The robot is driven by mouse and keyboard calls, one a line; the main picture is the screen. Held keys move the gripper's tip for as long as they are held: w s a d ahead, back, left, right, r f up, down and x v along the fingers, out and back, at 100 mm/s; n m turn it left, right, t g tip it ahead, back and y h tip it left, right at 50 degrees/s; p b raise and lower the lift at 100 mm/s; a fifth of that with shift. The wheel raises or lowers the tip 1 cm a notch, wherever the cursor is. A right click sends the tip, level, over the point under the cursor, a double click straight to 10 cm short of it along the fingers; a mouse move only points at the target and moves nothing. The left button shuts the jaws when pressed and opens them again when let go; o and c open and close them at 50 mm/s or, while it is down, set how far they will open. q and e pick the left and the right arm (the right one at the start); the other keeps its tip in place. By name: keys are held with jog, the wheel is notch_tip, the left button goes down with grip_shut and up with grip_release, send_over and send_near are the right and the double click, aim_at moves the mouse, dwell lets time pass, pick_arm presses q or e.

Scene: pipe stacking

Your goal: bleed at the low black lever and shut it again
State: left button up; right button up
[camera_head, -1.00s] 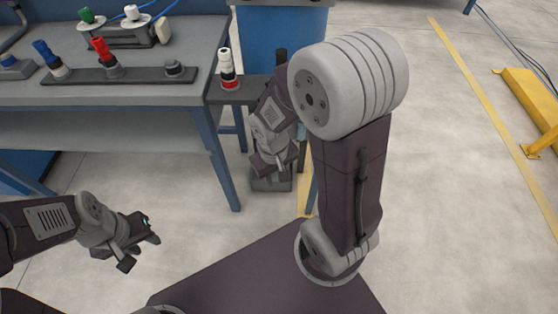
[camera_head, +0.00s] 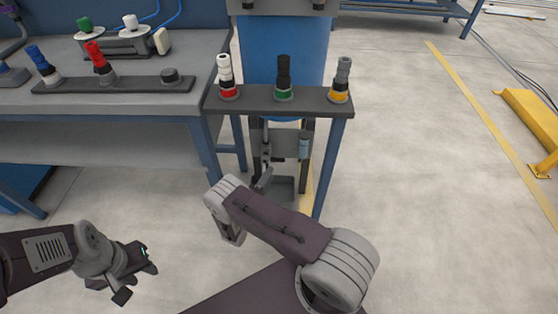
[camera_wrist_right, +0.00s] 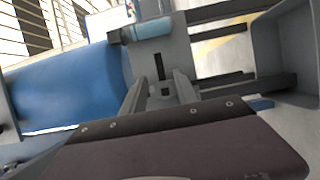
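A grey plate (camera_head: 287,140) with a clear bluish cup (camera_head: 304,147) stands below the small shelf, in front of the blue tank. A dark slim piece (camera_head: 264,181) shows low there, just beyond my right arm; I cannot tell whether it is the black lever or part of my gripper. In the right wrist view my right gripper (camera_wrist_right: 162,93) has its fingers apart, facing the plate, with a dark slot and a small dark square between and beyond them. No lever is clearly made out there. My left gripper (camera_head: 136,272) is open and empty at lower left.
A grey tray (camera_head: 284,190) sits below the plate. The shelf (camera_head: 262,98) carries red-, green- and yellow-ringed fittings. A workbench (camera_head: 105,130) stands at left. A yellow barrier (camera_head: 530,110) is at far right, with clear floor before it.

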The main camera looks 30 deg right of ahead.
aim_at(278, 161)
jog(key=b+x, duration=0.4)
jog(key=x, duration=0.5)
jog(key=shift+d, duration=0.1)
grip_shut()
dwell(1.1)
